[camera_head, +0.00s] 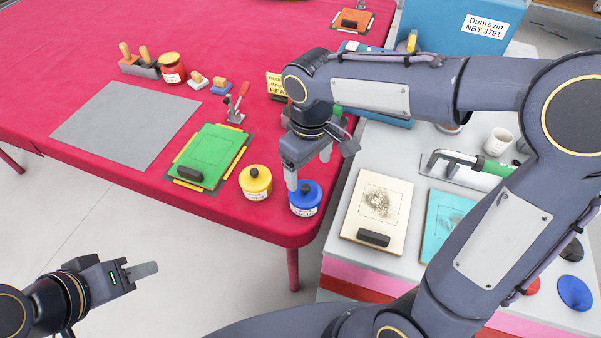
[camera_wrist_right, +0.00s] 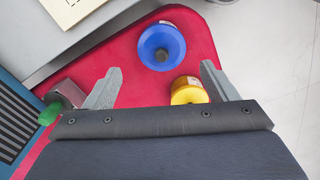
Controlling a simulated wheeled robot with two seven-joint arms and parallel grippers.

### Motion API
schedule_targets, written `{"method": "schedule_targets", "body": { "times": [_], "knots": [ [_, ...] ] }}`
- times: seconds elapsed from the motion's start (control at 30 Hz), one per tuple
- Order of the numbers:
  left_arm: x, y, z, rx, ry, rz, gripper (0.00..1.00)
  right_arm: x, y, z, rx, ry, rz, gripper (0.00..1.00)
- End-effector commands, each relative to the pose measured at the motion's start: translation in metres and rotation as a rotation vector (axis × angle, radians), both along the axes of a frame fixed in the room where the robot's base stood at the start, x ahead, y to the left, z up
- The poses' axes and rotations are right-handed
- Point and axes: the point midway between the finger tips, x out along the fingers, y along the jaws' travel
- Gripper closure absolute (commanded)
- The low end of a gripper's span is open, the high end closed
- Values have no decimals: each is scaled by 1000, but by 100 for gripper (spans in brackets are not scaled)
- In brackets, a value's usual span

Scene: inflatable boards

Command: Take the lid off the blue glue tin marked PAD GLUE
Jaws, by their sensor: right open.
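The blue glue tin (camera_head: 305,202) stands upright near the front corner of the red table, with its blue lid on and a dark knob (camera_head: 306,188) on top. Its label is too small to read. In the right wrist view the blue lid (camera_wrist_right: 152,46) lies just beyond the fingertips. My right gripper (camera_head: 308,170) points down above and just behind the tin; it is open and empty (camera_wrist_right: 157,72). My left gripper (camera_head: 148,269) is at the lower left, off the table and away from the tin. The gap between its fingers does not show clearly.
A yellow tin (camera_head: 255,183) stands close to the left of the blue one. A green board (camera_head: 208,155) and a grey mat (camera_head: 125,127) lie further left on the red table (camera_head: 60,90). A grey bench (camera_head: 345,262) with a cream board (camera_head: 377,205) is at the right.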

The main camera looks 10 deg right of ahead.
Motion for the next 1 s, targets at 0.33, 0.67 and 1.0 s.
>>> {"method": "schedule_targets", "body": {
  "times": [0.33, 0.67, 1.0],
  "knots": [
    [0, 0, 0, 0, 0, 0, 64, 3, 3, -42, -1, 5, 1, 21],
    [0, 0, 0, 0, 0, 0, 64, 6, 5, -75, 0, 1, -1, 21],
    [0, 0, 0, 0, 0, 0, 64, 6, 5, -74, 1, 1, -1, 42]
  ]
}}
